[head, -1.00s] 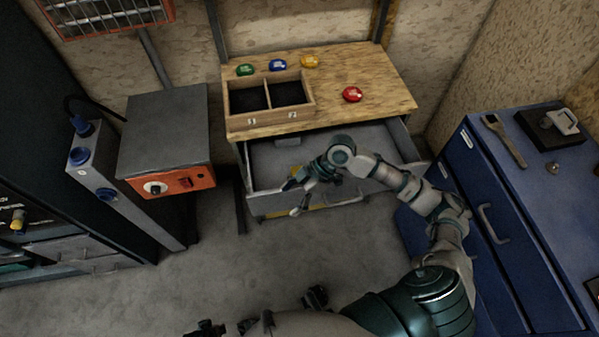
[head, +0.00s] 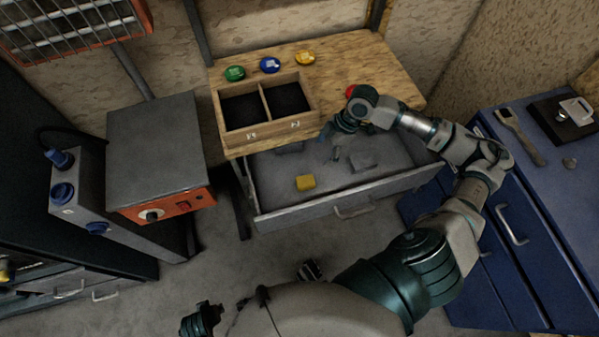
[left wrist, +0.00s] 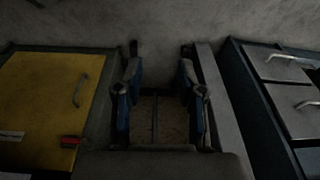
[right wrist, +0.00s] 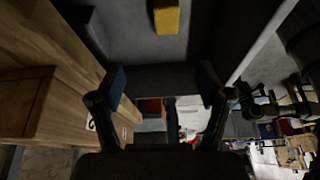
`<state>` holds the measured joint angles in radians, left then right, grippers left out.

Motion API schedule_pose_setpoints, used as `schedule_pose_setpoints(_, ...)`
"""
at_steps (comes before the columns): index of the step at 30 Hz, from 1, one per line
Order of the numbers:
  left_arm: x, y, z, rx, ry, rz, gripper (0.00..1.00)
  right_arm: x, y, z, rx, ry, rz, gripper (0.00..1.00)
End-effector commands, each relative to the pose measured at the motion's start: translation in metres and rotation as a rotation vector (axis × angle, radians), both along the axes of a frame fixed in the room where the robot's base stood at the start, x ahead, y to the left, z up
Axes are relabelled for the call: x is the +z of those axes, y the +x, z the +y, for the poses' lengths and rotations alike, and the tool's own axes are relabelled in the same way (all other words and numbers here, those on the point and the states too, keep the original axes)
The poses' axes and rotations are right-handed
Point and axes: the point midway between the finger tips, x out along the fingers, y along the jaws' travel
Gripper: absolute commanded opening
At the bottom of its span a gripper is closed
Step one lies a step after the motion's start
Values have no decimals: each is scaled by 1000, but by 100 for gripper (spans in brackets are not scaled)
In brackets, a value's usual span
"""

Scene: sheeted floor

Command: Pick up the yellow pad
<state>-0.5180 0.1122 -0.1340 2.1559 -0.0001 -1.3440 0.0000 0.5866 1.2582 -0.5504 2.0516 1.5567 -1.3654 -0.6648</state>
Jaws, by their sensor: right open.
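The yellow pad (head: 305,182) is a small block lying on the floor of the open grey drawer (head: 270,212), left of the drawer's middle. It also shows at the top of the right wrist view (right wrist: 167,18). My right gripper (head: 336,146) is over the back part of the drawer, near the table's front edge, up and to the right of the pad in the head view. Its fingers (right wrist: 162,78) are apart with nothing between them. My left gripper (left wrist: 161,78) is open and empty in the left wrist view, away from the pad.
A grey block (head: 363,161) lies in the drawer. A blue cabinet (head: 540,215) stands right, a grey-orange unit (head: 158,150) left.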

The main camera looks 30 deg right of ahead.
Motion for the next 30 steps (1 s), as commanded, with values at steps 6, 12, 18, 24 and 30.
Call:
schedule_pose_setpoints(6,28,-13,3,1,-1,3,39,-44,3,18,3,4,6,77)
schedule_pose_setpoints(12,61,-18,4,4,-1,-4,39,-88,9,34,2,3,7,77)
schedule_pose_setpoints(18,66,-1,-2,-1,-19,-90,39,-109,12,42,1,2,2,77)
schedule_pose_setpoints(24,66,17,-8,-6,-39,-172,39,-125,9,46,1,2,6,77)
schedule_pose_setpoints(30,70,50,-19,-16,-78,-335,39,-153,7,54,1,3,5,77)
